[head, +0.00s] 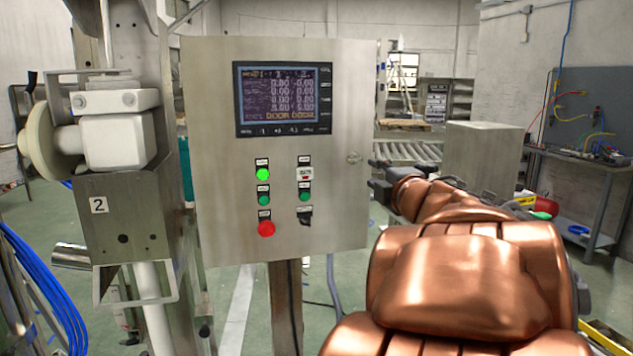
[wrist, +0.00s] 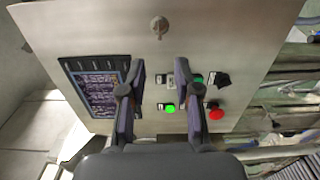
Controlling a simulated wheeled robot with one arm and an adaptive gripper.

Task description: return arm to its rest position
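My copper-coloured arm (head: 462,262) reaches forward from the lower right of the head view. My gripper (head: 378,176) is at its far end, just past the right edge of the control box in the picture. In the wrist view my gripper (wrist: 159,63) shows two dark fingers spread apart with nothing between them. It is open and faces the box front. The steel control box (head: 218,165) carries a screen (head: 283,99), a lit green button (head: 263,174) and a red button (head: 266,229). Whether the fingers touch the box cannot be told.
A steel post with a white machine head (head: 117,140) stands left of the box. Blue cables (head: 45,285) hang at the far left. A roller conveyor (head: 410,152), a steel cabinet (head: 480,157) and a workbench (head: 575,158) stand behind my arm. Some floor is open between them.

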